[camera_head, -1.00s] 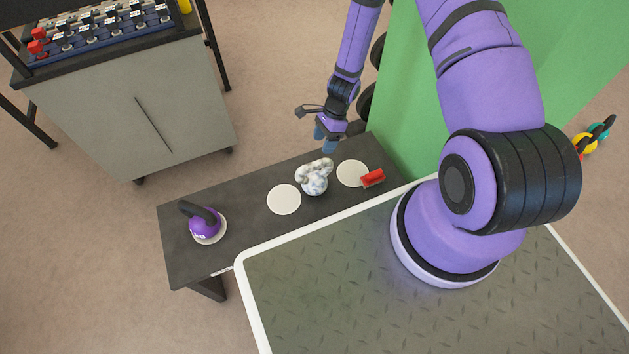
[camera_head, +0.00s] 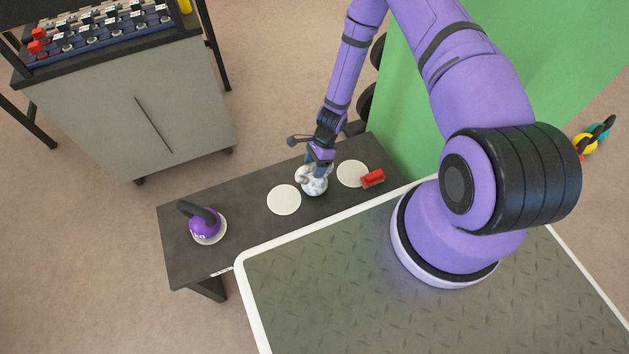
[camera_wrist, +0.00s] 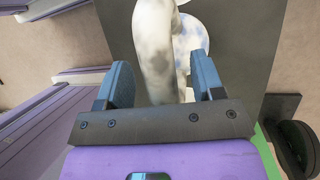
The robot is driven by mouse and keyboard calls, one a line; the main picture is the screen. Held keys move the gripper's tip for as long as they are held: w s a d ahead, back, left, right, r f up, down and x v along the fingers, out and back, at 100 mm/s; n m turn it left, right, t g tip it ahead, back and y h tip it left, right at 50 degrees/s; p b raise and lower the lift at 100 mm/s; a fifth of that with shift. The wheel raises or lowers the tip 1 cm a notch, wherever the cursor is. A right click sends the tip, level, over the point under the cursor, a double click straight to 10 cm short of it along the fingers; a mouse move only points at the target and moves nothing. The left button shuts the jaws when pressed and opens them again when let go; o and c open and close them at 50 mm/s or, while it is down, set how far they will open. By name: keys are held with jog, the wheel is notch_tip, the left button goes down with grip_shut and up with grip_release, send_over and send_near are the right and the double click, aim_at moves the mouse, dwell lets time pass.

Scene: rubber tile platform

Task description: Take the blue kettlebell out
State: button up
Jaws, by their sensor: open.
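A white kettlebell with blue-grey patches (camera_head: 315,187) stands on the dark bench (camera_head: 245,222), between two white discs; no plain blue kettlebell is clear to me. My gripper (camera_head: 318,167) is right at its handle from above. In the wrist view, the mottled handle (camera_wrist: 155,40) lies between the two blue fingers of my open gripper (camera_wrist: 162,75), with gaps visible at the sides. The lower part of the kettlebell is partly hidden by its handle there.
A purple kettlebell (camera_head: 204,224) sits on a white disc at the bench's left end. Bare white discs (camera_head: 284,199) (camera_head: 353,174) flank the mottled kettlebell. A red block (camera_head: 373,178) lies by the right disc. A green panel (camera_head: 420,110) rises behind; a grey cabinet (camera_head: 140,110) stands left.

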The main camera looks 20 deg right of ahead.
jog(key=shift+a+f, duration=0.1)
jog(key=shift+f, duration=0.05)
grip_shut()
jog(key=shift+w+r, duration=0.1)
jog(key=shift+r, duration=0.1)
dwell(0.3)
